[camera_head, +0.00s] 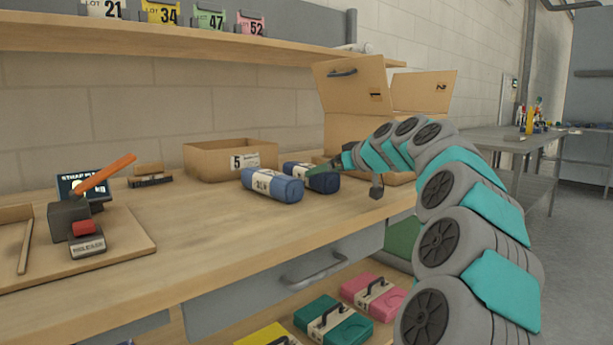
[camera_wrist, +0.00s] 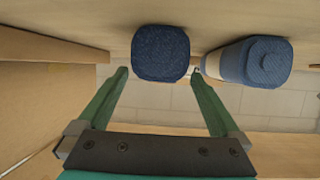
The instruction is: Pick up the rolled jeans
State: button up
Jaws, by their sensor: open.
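Two rolled jeans lie side by side on the wooden workbench. The dark navy roll (camera_head: 318,178) is the right one in the head view, and the lighter blue roll (camera_head: 272,185) with a pale paper band lies just left of it. My gripper (camera_head: 318,169) is at the dark roll, partly hidden by the arm. In the wrist view my gripper (camera_wrist: 160,73) is open, with its green fingers either side of the dark roll's lower part (camera_wrist: 160,53). No firm contact shows. The lighter roll (camera_wrist: 255,62) lies just outside the right finger.
An open cardboard box (camera_head: 355,125) stands close at the right of the rolls. A low carton (camera_head: 230,162) marked 5 stands behind them. A stamp device (camera_head: 78,215) is at the left. The bench front between is clear.

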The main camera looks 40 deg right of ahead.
jog(key=shift+p+x, duration=0.65)
jog(key=shift+x, duration=2.4)
jog(key=shift+d+r, duration=0.1)
jog(key=shift+r, duration=0.05)
grip_shut()
